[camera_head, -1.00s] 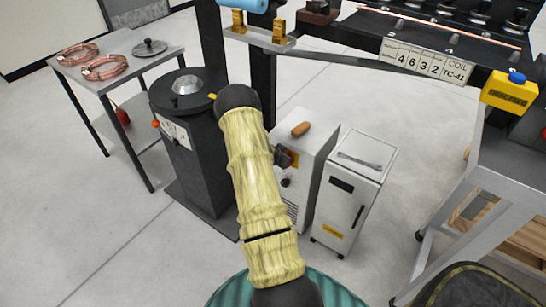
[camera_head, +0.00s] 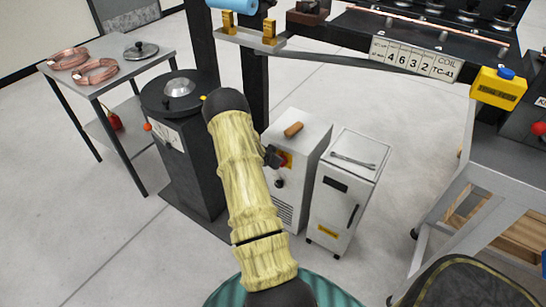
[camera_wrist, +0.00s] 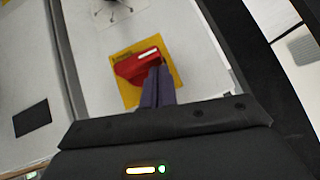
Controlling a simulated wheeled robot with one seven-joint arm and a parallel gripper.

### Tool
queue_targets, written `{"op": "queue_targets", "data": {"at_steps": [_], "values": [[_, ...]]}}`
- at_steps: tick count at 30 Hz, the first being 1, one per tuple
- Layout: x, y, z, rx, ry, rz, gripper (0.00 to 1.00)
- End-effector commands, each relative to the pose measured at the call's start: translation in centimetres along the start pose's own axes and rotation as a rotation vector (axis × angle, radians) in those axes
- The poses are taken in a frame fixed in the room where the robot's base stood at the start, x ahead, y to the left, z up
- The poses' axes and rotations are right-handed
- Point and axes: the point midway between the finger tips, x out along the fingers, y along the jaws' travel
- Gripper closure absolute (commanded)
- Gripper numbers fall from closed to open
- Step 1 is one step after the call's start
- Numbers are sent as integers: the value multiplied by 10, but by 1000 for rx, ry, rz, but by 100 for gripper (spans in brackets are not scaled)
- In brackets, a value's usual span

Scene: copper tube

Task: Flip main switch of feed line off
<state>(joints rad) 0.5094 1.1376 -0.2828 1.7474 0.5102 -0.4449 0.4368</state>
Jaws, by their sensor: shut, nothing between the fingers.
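The main switch is a red handle (camera_wrist: 132,66) on a yellow plate (camera_wrist: 131,94), on the front of a white cabinet. In the wrist view the handle lies tilted, its right end higher. In the head view the switch (camera_head: 286,160) shows just right of my gripper. My gripper (camera_wrist: 158,72) is shut and empty. Its fingertips overlap the right end of the handle in the wrist view; I cannot tell whether they touch it. In the head view my gripper (camera_head: 271,156) is small and dark beside the switch.
A second white cabinet (camera_head: 342,195) with tongs on top stands right of the switch cabinet (camera_head: 310,147). A dark machine (camera_head: 190,150) stands to the left, close to my arm. A steel table (camera_head: 115,68) with copper coils is farther left. A grey bench (camera_head: 510,170) is at right.

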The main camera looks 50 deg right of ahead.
Motion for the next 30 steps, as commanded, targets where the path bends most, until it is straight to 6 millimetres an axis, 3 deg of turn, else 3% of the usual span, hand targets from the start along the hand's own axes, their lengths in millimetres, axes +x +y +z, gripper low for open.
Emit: {"op": "queue_targets", "data": {"at_steps": [11, 24, 30], "values": [[-34, -12, -33, -1, 1, -3, 100], [-114, -24, -26, -1, 0, -3, 100], [-127, -25, -26, -1, 1, -1, 100]]}}
